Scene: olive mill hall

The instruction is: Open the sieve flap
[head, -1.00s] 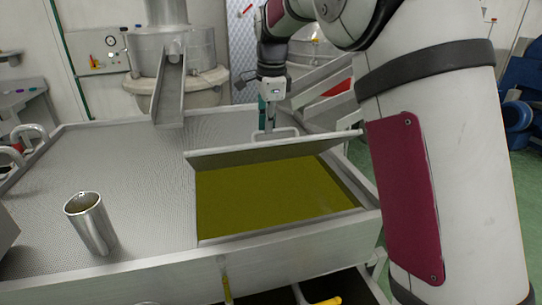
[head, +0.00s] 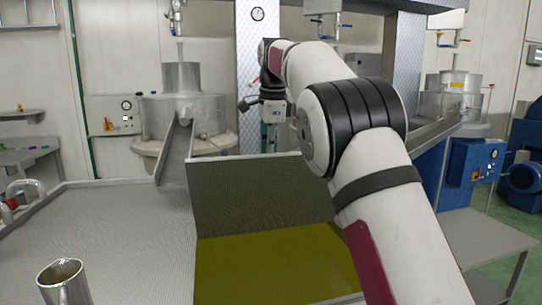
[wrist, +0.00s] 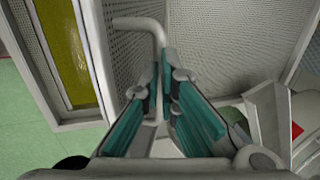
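The sieve flap (head: 258,200), a mesh-textured plate, stands steeply raised at the back of the opening in the head view. Green-yellow oil (head: 270,270) shows below and in front of it. My gripper (head: 270,138) is at the flap's upper edge, partly hidden behind it. In the wrist view, a bent grey handle (wrist: 138,22) runs down between the teal fingers of my gripper (wrist: 168,78), which appear closed on its bar. The handle is hidden behind the flap in the head view.
A metal cup (head: 65,285) stands on the perforated top (head: 110,230) at left. A chute (head: 178,150) slopes down behind. My arm covers the right part of the opening. A grey side table (head: 490,240) and blue machine are at right.

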